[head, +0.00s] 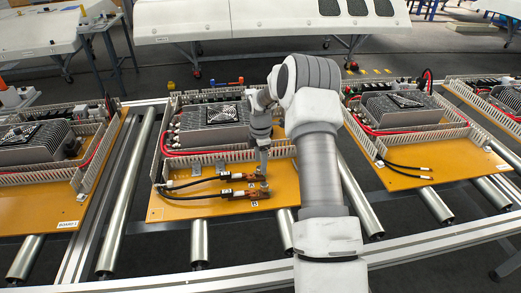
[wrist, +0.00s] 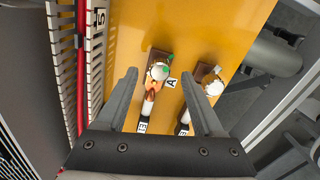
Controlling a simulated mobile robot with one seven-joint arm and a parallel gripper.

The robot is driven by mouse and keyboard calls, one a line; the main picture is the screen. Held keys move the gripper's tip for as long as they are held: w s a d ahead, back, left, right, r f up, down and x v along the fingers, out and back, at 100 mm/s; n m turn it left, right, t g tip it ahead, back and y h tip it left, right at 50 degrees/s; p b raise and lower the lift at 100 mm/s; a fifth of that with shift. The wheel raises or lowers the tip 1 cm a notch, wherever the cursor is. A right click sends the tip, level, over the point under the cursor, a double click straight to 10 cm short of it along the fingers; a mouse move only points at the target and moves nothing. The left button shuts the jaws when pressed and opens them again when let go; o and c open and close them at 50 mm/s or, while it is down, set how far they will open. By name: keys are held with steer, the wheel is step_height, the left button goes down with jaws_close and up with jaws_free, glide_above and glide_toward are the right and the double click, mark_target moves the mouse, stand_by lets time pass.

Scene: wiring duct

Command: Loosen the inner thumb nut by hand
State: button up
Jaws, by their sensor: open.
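The inner thumb nut (wrist: 159,71), pale and round with a green mark, sits on a brown terminal block beside label A in the wrist view. It is the nut nearer the slotted duct. My gripper (wrist: 160,76) is open, with one finger on each side of this nut in the picture; I cannot tell whether they touch it. A copper lug (wrist: 151,90) and black cable lead from the nut. The outer nut (wrist: 212,85) sits on a second block, right of the right finger. In the head view my gripper (head: 263,172) points down over the blocks and partly hides them.
The slotted wiring duct (wrist: 97,70) and a red cable (wrist: 80,70) run along the left in the wrist view. The orange board (head: 180,211) has bare room at its front. A finned grey unit (head: 213,125) stands behind. Similar boards stand on both sides along the rollers.

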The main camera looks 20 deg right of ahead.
steer(key=shift+f, duration=1.3)
steer(key=shift+c, duration=0.3)
jaws_close()
steer(key=c, duration=0.6)
jaws_free()
jaws_close()
